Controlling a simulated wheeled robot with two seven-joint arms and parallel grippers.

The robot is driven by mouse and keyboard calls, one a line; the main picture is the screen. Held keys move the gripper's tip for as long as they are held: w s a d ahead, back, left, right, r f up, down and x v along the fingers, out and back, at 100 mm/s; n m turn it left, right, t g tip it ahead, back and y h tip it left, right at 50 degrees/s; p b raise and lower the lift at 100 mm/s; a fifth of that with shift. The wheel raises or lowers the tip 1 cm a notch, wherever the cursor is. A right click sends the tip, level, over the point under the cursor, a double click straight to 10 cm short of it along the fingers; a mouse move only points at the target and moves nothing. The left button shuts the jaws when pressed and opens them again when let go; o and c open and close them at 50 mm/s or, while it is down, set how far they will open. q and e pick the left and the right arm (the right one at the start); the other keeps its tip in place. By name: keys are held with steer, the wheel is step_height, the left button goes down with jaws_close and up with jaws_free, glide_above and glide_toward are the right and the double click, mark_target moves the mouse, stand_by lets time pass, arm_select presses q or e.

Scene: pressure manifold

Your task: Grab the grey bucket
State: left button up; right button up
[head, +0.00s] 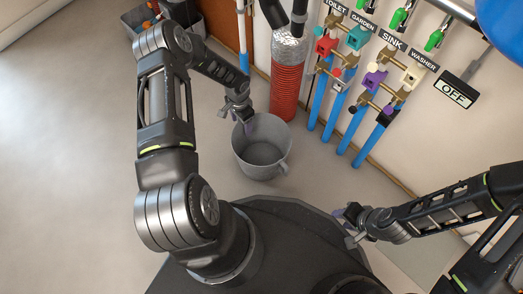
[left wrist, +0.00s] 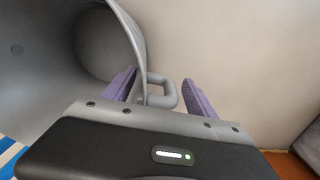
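The grey bucket (head: 262,158) stands upright on the floor in front of my base, with a loop handle (head: 283,168) on its lower right side in the head view. My left gripper (head: 244,122) is at the bucket's upper left rim. In the left wrist view the bucket (left wrist: 50,60) fills the left side. The purple fingers of my left gripper (left wrist: 160,92) are spread apart, with the bucket's rim and a grey loop handle (left wrist: 163,92) showing between them. I cannot tell whether they touch. My right gripper (head: 346,226) is apart from the bucket, fingers spread and empty.
A red ribbed cylinder (head: 287,90) stands just behind the bucket. Blue pipes with coloured valves (head: 345,115) run along the wall at the right. A dark bin (head: 140,20) sits at the back left. The floor at the left is clear.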

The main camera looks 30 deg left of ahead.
arm_select(q)
jaws_close()
stand_by(0.5)
